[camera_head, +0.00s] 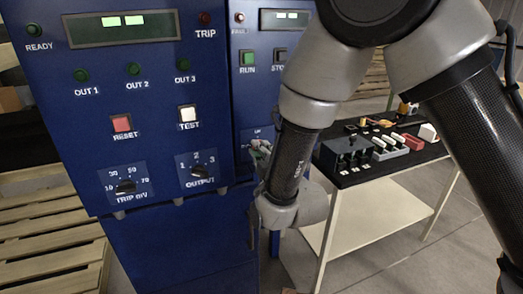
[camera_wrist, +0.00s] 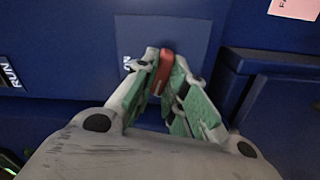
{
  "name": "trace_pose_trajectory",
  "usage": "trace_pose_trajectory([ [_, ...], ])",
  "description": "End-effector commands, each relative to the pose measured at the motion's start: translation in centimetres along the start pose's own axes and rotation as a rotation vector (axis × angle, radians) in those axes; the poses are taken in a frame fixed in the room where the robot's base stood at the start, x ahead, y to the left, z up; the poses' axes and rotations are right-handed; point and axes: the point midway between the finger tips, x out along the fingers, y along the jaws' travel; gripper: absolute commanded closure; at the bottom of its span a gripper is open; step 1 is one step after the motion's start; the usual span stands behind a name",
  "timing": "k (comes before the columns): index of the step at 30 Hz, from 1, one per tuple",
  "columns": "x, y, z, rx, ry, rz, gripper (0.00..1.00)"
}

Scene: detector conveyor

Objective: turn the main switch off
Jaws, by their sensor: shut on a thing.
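The main switch's red handle (camera_wrist: 161,72) shows in the wrist view, on a slightly different blue plate (camera_wrist: 190,35) fixed to the dark blue cabinet. My gripper (camera_wrist: 163,85) is shut on the handle, its green-padded fingers on either side of it. The handle's end stands out a little past the fingertips. White lettering, partly covered, sits on the plate left of the fingers. In the head view, my gripper (camera_head: 261,151) is at the right blue cabinet, below the RUN button (camera_head: 248,58); the red handle is hidden there.
The left cabinet (camera_head: 75,160) carries a red RESET button (camera_head: 122,123), a white TEST button (camera_head: 189,115) and two black knobs. A table (camera_head: 402,160) with a black top and several parts stands to the right, behind my arm. Wooden pallets (camera_head: 60,225) lie at the left.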

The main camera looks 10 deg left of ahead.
Motion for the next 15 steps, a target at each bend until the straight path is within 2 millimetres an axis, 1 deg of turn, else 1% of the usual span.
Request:
trace_pose_trajectory([
  [6,0.17,0.14,-0.13,-0.135,0.002,0.006,1.00],
  [15,0.18,0.11,-0.14,-0.234,0.002,0.007,1.00],
])
